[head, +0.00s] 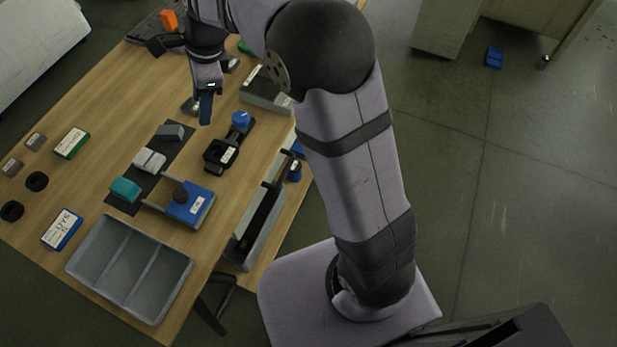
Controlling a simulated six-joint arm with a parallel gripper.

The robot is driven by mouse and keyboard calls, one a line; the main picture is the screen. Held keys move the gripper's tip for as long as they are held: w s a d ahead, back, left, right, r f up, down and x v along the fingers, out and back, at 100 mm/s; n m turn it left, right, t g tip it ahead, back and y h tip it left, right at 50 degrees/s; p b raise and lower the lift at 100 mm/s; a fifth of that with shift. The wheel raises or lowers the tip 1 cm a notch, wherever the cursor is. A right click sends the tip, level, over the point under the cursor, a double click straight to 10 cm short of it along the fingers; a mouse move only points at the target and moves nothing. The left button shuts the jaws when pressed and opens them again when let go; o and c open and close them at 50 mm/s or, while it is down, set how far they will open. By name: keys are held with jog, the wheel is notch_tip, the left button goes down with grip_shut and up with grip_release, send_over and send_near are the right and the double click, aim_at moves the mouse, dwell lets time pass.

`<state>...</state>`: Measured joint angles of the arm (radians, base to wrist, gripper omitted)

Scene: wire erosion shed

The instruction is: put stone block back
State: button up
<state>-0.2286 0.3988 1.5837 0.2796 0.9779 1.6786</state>
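My gripper (205,104) points down over the far part of the wooden table. A narrow dark blue-grey piece shows at its tip; I cannot tell whether it is a finger or a held thing. A small grey item (190,106) is just left of it, partly hidden. A black strip mat (128,208) holds a teal block (125,189), a light grey block (150,160) and a darker grey block (171,132) in a row. Two small grey blocks (35,141) (12,167) lie at the left edge. Which one is the stone block is unclear.
A grey divided tray (130,270) stands at the near edge. Beside the mat are a blue fixture with posts (187,206) and a black holder with a blue knob (222,154). A green-and-white box (72,143), a blue-and-white box (62,229) and black rings (37,181) lie left.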

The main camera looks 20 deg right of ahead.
jog(key=s+d+f+n+h, duration=0.1)
jog(key=s+d+f+n, duration=0.3)
jog(key=s+d+n, duration=0.4)
jog(key=s+d+f+n+g+h, duration=0.1)
jog(key=s+d+f+n, duration=0.4)
jog(key=s, duration=1.1)
jog(key=d+n+h, duration=0.1)
jog(key=d+n, duration=0.2)
jog(key=n, duration=0.2)
jog(key=shift+d+g, duration=0.3)
jog(key=shift+d, duration=0.1)
jog(key=shift+s+r, duration=0.1)
notch_tip(320, 180, up, 12)
jog(key=p, duration=1.2)
jog(key=shift+o, duration=0.2)
